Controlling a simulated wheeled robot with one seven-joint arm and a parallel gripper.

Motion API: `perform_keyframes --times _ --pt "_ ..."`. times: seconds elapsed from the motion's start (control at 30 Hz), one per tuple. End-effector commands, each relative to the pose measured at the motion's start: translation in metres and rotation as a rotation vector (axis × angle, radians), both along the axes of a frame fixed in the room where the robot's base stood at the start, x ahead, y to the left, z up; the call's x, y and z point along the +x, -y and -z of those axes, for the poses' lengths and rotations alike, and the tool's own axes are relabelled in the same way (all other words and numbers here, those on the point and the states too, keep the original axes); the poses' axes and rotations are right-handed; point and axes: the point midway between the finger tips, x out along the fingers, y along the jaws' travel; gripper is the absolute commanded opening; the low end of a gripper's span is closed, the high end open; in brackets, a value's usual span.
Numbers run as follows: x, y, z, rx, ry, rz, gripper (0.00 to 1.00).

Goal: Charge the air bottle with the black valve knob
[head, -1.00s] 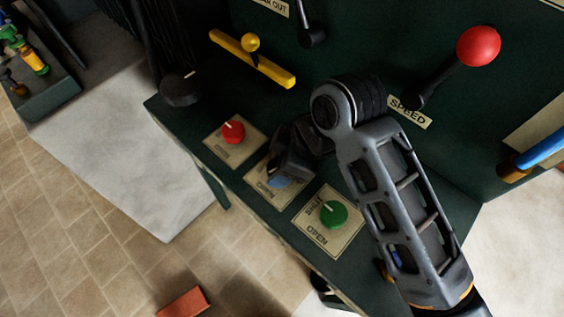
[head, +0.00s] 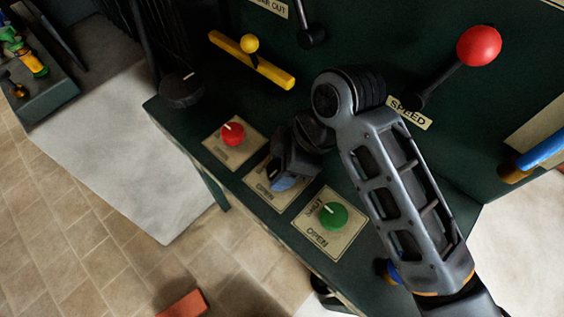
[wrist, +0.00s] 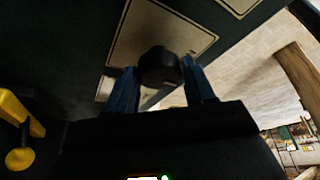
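The black valve knob (wrist: 160,67) shows in the wrist view in front of a pale label plate (wrist: 168,22). The blue fingers of my gripper (wrist: 160,88) stand one on each side of it, touching or nearly touching it. I cannot tell whether they press on it. In the head view my gripper (head: 284,182) points down at the middle plate (head: 262,199), between the red knob (head: 232,134) and the green knob (head: 333,215). My gripper and wrist hide the black knob there. I cannot make out an air bottle.
A dark round knob (head: 181,90) sits at the far left of the green console. A yellow bar (head: 253,60) and a red-ball lever (head: 478,46) marked SPEED are on the panel behind. My arm passes close to the green knob's plate.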

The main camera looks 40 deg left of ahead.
Motion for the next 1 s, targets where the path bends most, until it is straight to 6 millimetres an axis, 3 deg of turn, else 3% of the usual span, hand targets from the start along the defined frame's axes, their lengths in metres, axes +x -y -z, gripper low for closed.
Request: perform_keyframes --times 0.2,0.5,1.0 --pt "0.0 0.0 0.0 0.001 0.0 0.0 0.75" --pt "0.001 0.0 -0.004 0.003 0.001 0.0 0.75" --pt "0.016 0.022 -0.066 0.003 0.001 0.0 0.75"
